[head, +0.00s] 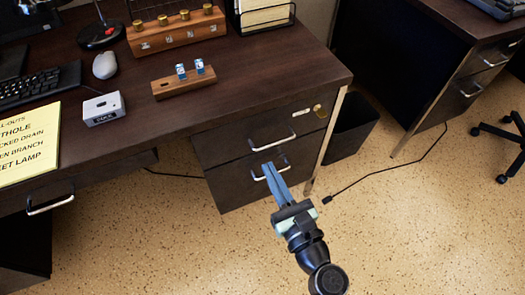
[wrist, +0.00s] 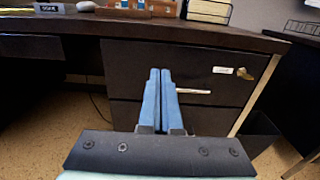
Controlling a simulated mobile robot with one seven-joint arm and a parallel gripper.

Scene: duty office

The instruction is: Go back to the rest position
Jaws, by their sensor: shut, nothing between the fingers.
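My gripper (head: 267,166) has long blue fingers and is shut and empty. In the head view it is in front of the desk's drawer unit, over the speckled floor side of the desk. In the wrist view the closed fingers (wrist: 160,72) point toward the dark drawers, with a drawer handle (wrist: 195,91) behind them. I cannot tell the exact gap between the fingertips and the drawer front. Both drawers (head: 245,145) look closed.
The dark desk (head: 235,65) holds a wooden block with two small blue-and-white pieces (head: 184,84), a small grey box (head: 103,109), a mouse (head: 105,65) and a yellow sign (head: 28,143). A black bin (head: 350,128) stands right of the drawers.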

